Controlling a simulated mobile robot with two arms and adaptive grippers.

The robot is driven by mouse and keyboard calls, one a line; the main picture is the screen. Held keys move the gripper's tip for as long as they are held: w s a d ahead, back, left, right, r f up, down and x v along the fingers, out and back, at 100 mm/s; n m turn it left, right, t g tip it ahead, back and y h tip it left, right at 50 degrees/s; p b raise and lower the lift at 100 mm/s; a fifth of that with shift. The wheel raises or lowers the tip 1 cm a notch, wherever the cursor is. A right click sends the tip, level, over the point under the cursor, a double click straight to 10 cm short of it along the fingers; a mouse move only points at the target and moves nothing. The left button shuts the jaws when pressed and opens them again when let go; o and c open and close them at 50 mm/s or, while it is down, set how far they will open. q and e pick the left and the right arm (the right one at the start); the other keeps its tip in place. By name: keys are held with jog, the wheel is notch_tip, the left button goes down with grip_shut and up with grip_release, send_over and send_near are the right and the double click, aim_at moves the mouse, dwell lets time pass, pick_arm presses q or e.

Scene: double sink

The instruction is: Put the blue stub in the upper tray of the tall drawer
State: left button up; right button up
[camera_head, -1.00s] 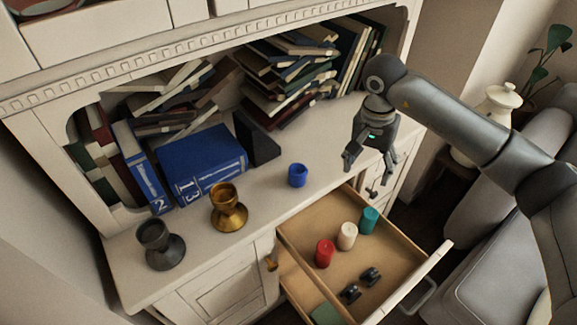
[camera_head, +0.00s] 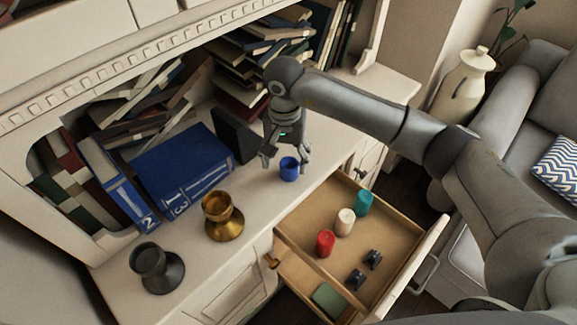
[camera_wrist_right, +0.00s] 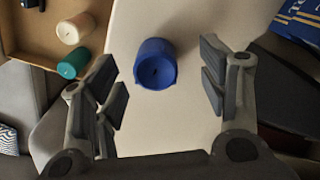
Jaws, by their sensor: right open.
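The blue stub (camera_head: 289,169) stands upright on the cabinet's counter, left of the open drawer. My right gripper (camera_head: 284,160) is above and just behind it, with its fingers apart. In the right wrist view the blue stub (camera_wrist_right: 155,64) lies ahead of and between the open fingers of my right gripper (camera_wrist_right: 163,82), untouched. My left gripper is not in view.
A gold goblet (camera_head: 222,216) and a dark goblet (camera_head: 156,269) stand left on the counter. Blue books (camera_head: 184,172) and a dark bookend (camera_head: 234,134) stand behind. A divider separates a lower compartment with a green piece (camera_head: 329,299). A sofa (camera_head: 500,140) is at right.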

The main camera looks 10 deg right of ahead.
aim_at(289, 163)
jog(key=f, duration=0.1)
jog(key=f+p, duration=0.1)
jog(key=f, duration=0.1)
jog(key=d+f, duration=0.1)
jog(key=shift+w+f, duration=0.15)
jog(key=shift+w, duration=0.1)
jog(key=shift+w+f, duration=0.1)
jog(key=shift+f, duration=0.25)
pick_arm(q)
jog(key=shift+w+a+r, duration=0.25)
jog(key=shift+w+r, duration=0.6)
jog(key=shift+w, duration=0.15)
pick_arm(e)
jog(key=shift+c, duration=0.3)
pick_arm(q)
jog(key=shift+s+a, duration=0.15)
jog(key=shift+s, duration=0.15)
pick_arm(e)
jog(key=shift+r, duration=0.1)
jog(key=c, duration=1.1)
jog(key=shift+c, duration=0.2)
